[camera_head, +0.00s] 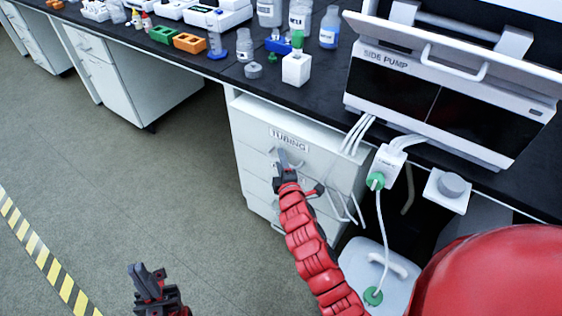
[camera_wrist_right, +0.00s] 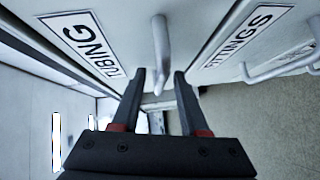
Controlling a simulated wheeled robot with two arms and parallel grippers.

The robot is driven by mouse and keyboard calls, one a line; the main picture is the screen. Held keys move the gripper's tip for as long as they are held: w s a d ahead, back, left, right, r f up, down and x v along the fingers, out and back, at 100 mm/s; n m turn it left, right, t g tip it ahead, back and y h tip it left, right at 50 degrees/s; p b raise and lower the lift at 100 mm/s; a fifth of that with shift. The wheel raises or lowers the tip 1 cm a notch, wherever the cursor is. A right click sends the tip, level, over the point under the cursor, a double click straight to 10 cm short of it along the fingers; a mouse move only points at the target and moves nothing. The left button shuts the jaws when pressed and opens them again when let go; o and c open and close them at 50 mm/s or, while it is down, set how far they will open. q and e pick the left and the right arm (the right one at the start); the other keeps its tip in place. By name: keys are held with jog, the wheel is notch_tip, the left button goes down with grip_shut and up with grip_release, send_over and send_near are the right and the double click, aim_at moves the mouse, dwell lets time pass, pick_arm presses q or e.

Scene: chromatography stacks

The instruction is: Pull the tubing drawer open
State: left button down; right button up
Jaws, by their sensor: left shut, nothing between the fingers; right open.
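The tubing drawer (camera_head: 255,136) is the top drawer of a white cabinet under the bench. Its front looks flush with the cabinet and bears a TUBING label (camera_head: 289,139). My right gripper (camera_head: 282,160) is at this front, just below the label. In the right wrist view, the drawer handle (camera_wrist_right: 160,40), a light bar, stands beside the TUBING label (camera_wrist_right: 88,45). My right gripper's two fingers (camera_wrist_right: 160,82) are apart, with the bar's end between their tips; contact cannot be told. My left gripper (camera_head: 146,278) is shut and empty above the floor, far from the drawer.
A FITTINGS label (camera_wrist_right: 248,37) and another handle (camera_wrist_right: 280,65) are on the neighbouring front in the wrist view. White tubes (camera_head: 358,134) hang from the side pump (camera_head: 400,75) beside the cabinet. A white container (camera_head: 355,258) stands lower right. The floor (camera_head: 190,190) left of the cabinet is clear.

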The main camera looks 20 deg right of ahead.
grip_shut()
dwell(1.4)
